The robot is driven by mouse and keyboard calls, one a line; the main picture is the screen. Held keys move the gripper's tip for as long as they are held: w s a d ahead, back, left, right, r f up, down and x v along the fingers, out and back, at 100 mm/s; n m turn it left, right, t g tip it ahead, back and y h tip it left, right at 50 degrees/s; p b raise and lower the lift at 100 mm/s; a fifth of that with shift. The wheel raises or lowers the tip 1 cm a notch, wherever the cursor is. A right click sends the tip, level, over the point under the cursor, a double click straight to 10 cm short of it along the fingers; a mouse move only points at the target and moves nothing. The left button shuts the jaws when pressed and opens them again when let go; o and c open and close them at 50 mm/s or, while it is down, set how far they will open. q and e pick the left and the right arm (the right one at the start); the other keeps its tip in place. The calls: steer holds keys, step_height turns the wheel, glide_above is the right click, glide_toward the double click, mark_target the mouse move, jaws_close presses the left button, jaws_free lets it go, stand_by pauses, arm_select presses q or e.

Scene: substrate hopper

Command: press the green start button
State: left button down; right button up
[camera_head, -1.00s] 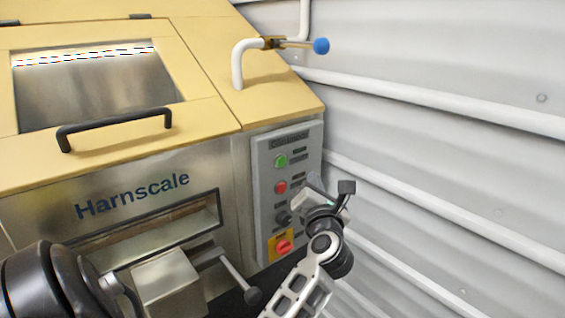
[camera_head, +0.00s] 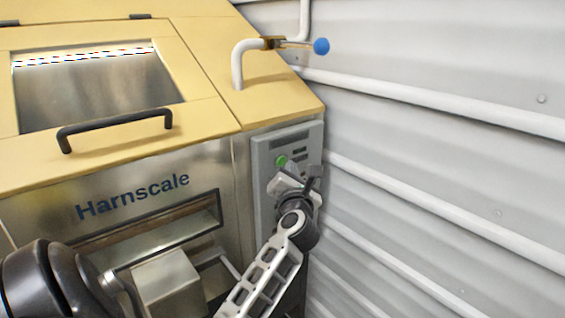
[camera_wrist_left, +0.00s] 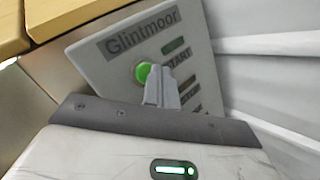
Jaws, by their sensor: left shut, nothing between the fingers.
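The green start button (camera_head: 281,160) is at the top of the grey control panel (camera_head: 262,180) on the front of the hopper. In the left wrist view the button (camera_wrist_left: 143,72) shows beside the word START. My left gripper (camera_head: 287,173) is shut and empty, at the panel just below and right of the button. In the left wrist view its closed fingertips (camera_wrist_left: 155,72) overlap the button's right edge. I cannot tell if they touch it. The gripper and arm hide the lower controls in the head view. My right gripper is not in view.
The yellow and steel hopper (camera_head: 215,125) has a black lid handle (camera_head: 115,124). A white pipe (camera_head: 237,65) with a blue-knobbed lever (camera_head: 321,46) stands on top. A ribbed grey wall (camera_head: 450,170) is close on the right of the panel.

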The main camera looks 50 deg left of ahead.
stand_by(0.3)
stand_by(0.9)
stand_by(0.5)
arm_select(q)
steer(key=shift+a, duration=0.1)
steer(key=shift+a+p, duration=0.25)
steer(key=shift+p, duration=0.05)
steer(key=shift+a, duration=0.1)
